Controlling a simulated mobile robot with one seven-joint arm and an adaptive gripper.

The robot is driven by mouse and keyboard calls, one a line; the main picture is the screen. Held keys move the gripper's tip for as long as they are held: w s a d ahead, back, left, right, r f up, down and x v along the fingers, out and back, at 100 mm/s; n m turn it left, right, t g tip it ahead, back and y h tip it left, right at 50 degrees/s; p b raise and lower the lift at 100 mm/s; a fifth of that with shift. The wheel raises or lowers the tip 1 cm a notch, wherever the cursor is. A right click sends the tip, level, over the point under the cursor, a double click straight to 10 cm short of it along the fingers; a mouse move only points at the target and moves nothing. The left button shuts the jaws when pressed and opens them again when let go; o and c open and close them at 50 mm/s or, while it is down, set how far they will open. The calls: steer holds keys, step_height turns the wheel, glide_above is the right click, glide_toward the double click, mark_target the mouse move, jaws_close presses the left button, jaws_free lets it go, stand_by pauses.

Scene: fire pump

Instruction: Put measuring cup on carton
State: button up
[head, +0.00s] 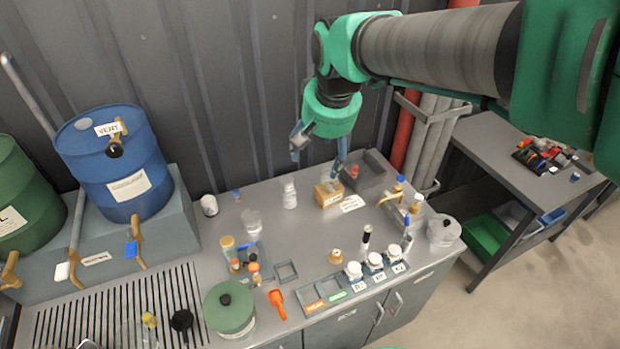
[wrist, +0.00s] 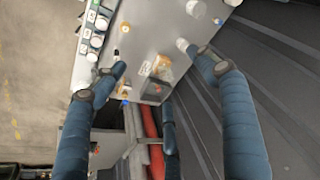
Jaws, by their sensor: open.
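The measuring cup seems to be the small clear cup (head: 251,221) standing on the grey bench, left of the middle. It also seems to show at the top of the wrist view (wrist: 194,8). The carton is a small brown box (head: 328,194) near the back of the bench; it also shows in the wrist view (wrist: 163,66). My gripper (head: 318,156) is open and empty above the back of the bench, over the carton's area. Its fingers are spread wide in the wrist view (wrist: 160,66), with the carton in the gap between them, below.
A white bottle (head: 290,194) stands between cup and carton. A grey bin (head: 367,176) is just right of the carton. White-capped jars (head: 375,262) line the front, and a green-lidded pot (head: 229,307) stands front left. The corrugated wall is close behind.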

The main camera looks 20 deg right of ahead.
steer(key=s+a+n+t, duration=0.1)
steer(key=s+a, duration=0.1)
steer(key=s, duration=0.6)
steer(key=s+a+f+n, duration=0.1)
steer(key=s+a+n, duration=0.1)
steer(key=s, duration=0.7)
steer(key=shift+a+t, duration=0.4)
steer(key=shift+s+f, duration=0.1)
step_height(320, 180, down, 9)
steer(key=b, duration=0.9)
